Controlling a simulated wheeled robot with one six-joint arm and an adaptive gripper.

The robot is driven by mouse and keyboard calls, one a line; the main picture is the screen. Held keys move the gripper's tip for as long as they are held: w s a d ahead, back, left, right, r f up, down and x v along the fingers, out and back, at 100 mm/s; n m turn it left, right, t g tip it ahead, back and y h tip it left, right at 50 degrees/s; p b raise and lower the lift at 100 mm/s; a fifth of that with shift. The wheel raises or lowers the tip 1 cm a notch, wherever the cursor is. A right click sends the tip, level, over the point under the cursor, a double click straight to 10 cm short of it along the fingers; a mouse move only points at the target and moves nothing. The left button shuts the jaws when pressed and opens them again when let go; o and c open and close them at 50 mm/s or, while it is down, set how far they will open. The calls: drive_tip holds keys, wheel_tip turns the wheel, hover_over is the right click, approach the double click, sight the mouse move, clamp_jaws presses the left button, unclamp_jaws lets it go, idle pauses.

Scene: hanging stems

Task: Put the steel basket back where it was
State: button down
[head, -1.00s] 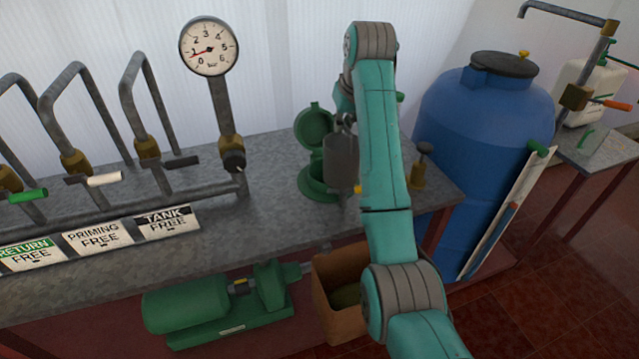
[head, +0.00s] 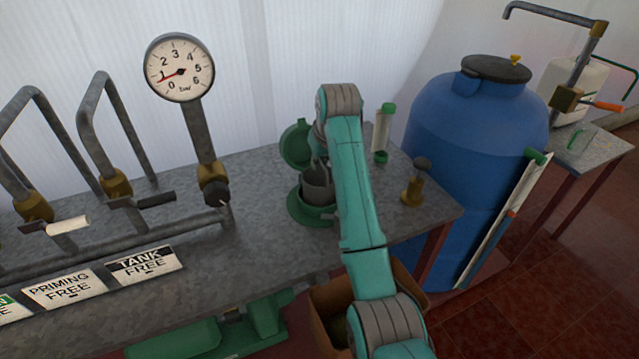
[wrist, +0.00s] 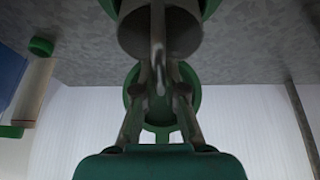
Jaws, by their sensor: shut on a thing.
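The grey steel basket (head: 318,188) is at the green strainer housing (head: 298,211) on the bench. Its lower part is at the housing's mouth and looks partly inside; how deep I cannot tell. The housing's round green lid (head: 296,146) stands open behind. In the wrist view, my gripper (wrist: 160,85) is shut on the handle of the basket (wrist: 160,40), with the green lid ring (wrist: 188,95) behind it. In the head view my arm hides most of the gripper.
A brass valve (head: 412,185) and a white tube with green caps (head: 382,135) stand to the right. The pressure gauge (head: 180,68) and pipes are at left. A blue tank (head: 465,130) stands beyond the bench's right end. A cardboard box (head: 325,300) sits below.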

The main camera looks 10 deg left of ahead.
sight(325, 169)
wheel_tip(325, 169, down, 7)
drive_tip(key=shift+f, duration=0.15)
idle(0.4)
drive_tip(key=c, duration=1.2)
unclamp_jaws()
drive_tip(key=shift+c, duration=0.2)
drive_tip(key=v, duration=1.1)
drive_tip(key=shift+s+d+r, duration=0.15)
drive_tip(key=shift+s+r, duration=0.05)
drive_tip(key=shift+r, duration=0.3)
